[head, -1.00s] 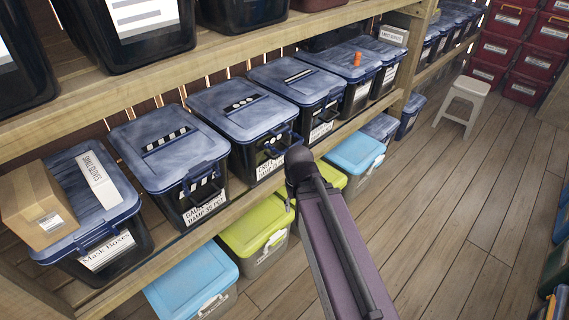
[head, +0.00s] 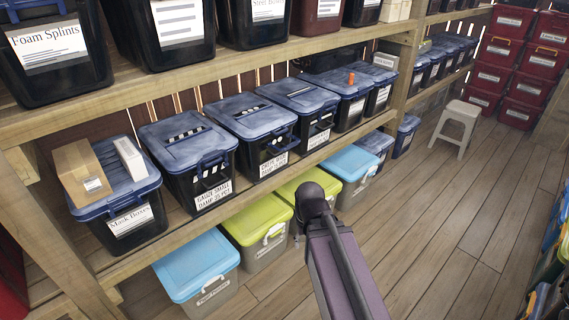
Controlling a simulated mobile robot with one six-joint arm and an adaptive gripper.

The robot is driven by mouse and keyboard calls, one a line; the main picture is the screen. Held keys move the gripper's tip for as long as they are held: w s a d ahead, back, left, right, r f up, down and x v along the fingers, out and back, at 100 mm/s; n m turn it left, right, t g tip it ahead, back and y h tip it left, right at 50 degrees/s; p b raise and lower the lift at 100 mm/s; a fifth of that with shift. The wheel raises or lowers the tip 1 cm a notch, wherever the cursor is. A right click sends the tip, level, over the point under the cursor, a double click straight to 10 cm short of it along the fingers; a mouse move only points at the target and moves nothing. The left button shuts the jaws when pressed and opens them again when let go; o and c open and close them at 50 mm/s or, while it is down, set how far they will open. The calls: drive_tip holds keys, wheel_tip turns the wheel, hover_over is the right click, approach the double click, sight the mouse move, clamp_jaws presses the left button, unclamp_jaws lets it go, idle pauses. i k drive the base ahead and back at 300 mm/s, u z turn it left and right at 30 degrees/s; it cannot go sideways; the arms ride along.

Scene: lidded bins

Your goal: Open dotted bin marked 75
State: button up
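A dark bin with a blue lid (head: 250,122) stands third from the left on the middle shelf. Its lid carries a dark strip with white dots, and its lid is shut. Its white label (head: 273,165) is too small to read surely, so I cannot confirm a 75. The bin left of it has a striped mark on its lid (head: 187,140) and a label that seems to read Gauze Small, Damp 35 pct. My arm rises in front of the shelf at the lower middle, right of and below the dotted bin. My gripper does not show.
A Mask Boxes bin (head: 128,218) with a cardboard box (head: 80,170) and a white box (head: 130,158) on its lid stands at left. Blue and lime-green lidded bins stand below. A stool (head: 456,124) and stacked red bins (head: 490,78) are far right. The wooden floor between is open.

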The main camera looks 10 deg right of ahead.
sight(257, 162)
drive_tip(key=u, duration=0.15)
drive_tip(key=k, duration=0.4)
drive_tip(key=z, duration=0.9)
drive_tip(key=i, duration=1.9)
drive_tip(key=u, duration=0.3)
